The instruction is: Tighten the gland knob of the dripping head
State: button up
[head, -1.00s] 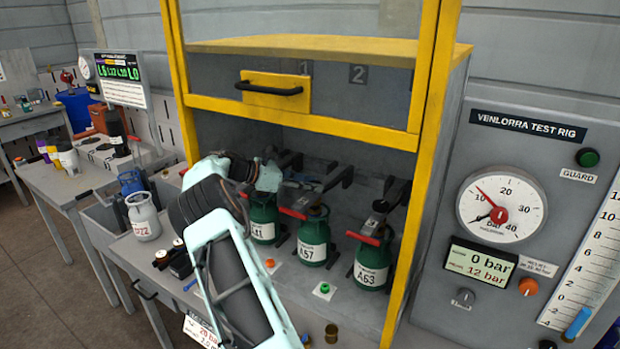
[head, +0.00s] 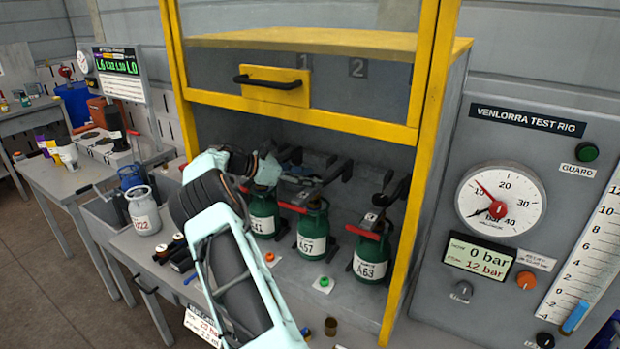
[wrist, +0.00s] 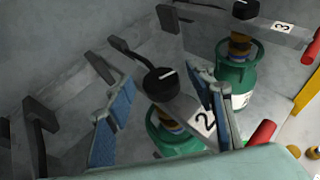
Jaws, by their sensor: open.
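In the wrist view my gripper (wrist: 162,76) is open, its two blue-padded fingers either side of the head marked 2 (wrist: 203,122). A round black knob (wrist: 160,84) with a white line tops this head and shows between the fingers. I see no clear contact. Its green cylinder (wrist: 175,138) is below, partly hidden by my gripper. The head marked 3 (wrist: 283,27) has a similar black knob (wrist: 245,9). In the head view, green cylinders A57 (head: 312,238) and A63 (head: 370,262) stand in the cabinet; the left one (head: 262,216) is partly behind my arm. No drip is discernible.
A yellow-framed guard (head: 300,113) with a black handle is raised above the cylinders. The test rig panel (head: 510,220) at right reads 0 bar above 12 bar. Red-ended bars (head: 363,233) project from the heads. A grey cylinder (head: 143,212) stands left of my arm.

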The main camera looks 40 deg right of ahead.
jog(key=v, duration=1.1)
jog(key=shift+a, duration=0.35)
jog(key=shift+w+r, duration=0.15)
jog(key=shift+w, duration=0.05)
